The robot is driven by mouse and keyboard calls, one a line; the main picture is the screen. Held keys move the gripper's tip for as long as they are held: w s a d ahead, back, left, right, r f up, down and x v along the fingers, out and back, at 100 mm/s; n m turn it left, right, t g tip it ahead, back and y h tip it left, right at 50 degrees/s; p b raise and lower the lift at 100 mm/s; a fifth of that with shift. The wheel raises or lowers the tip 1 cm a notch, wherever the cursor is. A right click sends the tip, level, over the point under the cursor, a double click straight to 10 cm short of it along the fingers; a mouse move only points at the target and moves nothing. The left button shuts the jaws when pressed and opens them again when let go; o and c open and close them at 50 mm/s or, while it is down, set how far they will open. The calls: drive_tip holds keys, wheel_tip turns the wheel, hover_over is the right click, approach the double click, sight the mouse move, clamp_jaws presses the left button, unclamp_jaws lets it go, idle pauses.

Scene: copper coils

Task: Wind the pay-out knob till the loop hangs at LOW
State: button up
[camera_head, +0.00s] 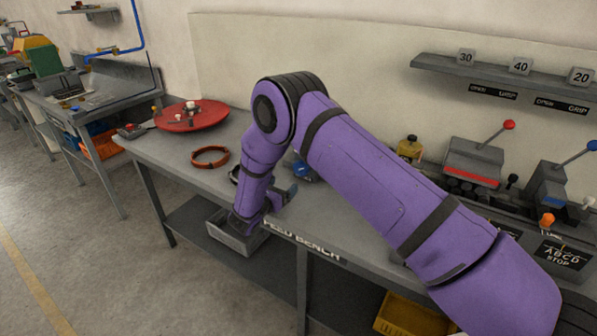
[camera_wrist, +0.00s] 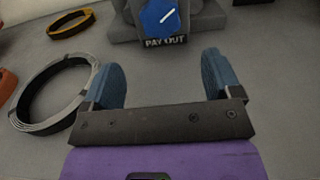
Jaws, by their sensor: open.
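The pay-out knob (camera_wrist: 158,19) is blue, six-sided, with a white pointer line slanting up to the right. It stands on a grey mount above a dark PAY OUT label (camera_wrist: 166,41), and the top of the picture cuts it off. My gripper (camera_wrist: 162,62) is open and empty, its two blue fingers spread wide on the near side of the knob, apart from it. In the head view my gripper (camera_head: 284,194) is low over the bench's front edge, and the blue knob (camera_head: 303,171) is partly hidden behind my arm. I cannot make out the loop or a LOW mark.
A dark coil (camera_wrist: 50,128) lies on the bench left of my gripper. An orange ring (camera_head: 196,162) and a red disc (camera_head: 188,124) lie further left. A lever unit with a red handle (camera_head: 473,162) stands right. A grey bin (camera_head: 228,240) sits below the bench top.

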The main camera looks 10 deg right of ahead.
sight(299, 170)
drive_tip(key=x, duration=1)
drive_tip(key=shift+d, duration=0.1)
drive_tip(key=c, duration=0.9)
drive_tip(key=shift+m, duration=0.4)
drive_tip(key=m, duration=0.3)
drive_tip(key=shift+m, duration=0.3)
drive_tip(key=m, duration=0.6)
drive_tip(key=shift+w, duration=0.1)
drive_tip(key=shift+m, duration=0.3)
